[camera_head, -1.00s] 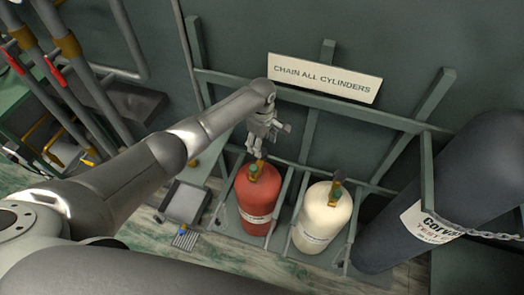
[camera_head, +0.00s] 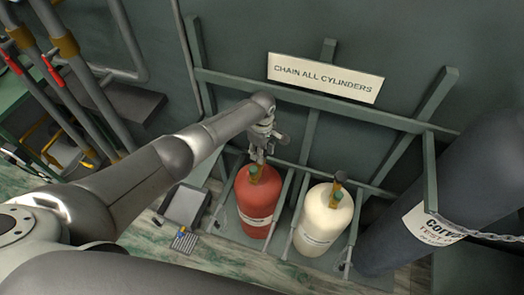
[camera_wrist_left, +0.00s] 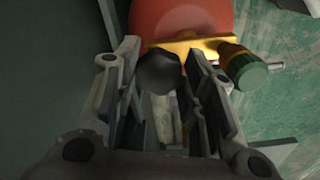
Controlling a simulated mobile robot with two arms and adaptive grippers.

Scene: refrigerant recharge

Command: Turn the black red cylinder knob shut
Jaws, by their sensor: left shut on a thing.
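The red cylinder (camera_head: 258,205) stands upright in the rack, with a brass valve on top. In the left wrist view the red cylinder (camera_wrist_left: 180,18) is at the top, with its brass valve body (camera_wrist_left: 195,45) and a green-capped port (camera_wrist_left: 247,72) to the right. The black knob (camera_wrist_left: 159,70) sits between the fingers of my left gripper (camera_wrist_left: 160,85), which is shut on it. In the head view my left gripper (camera_head: 259,157) is right over the valve and hides the knob. My right gripper is not in view.
A cream cylinder (camera_head: 323,220) stands just right of the red one. A large dark grey cylinder (camera_head: 440,180) with a chain is farther right. Rack bars surround the cylinders. A scale-like box (camera_head: 186,205) is on the floor at left.

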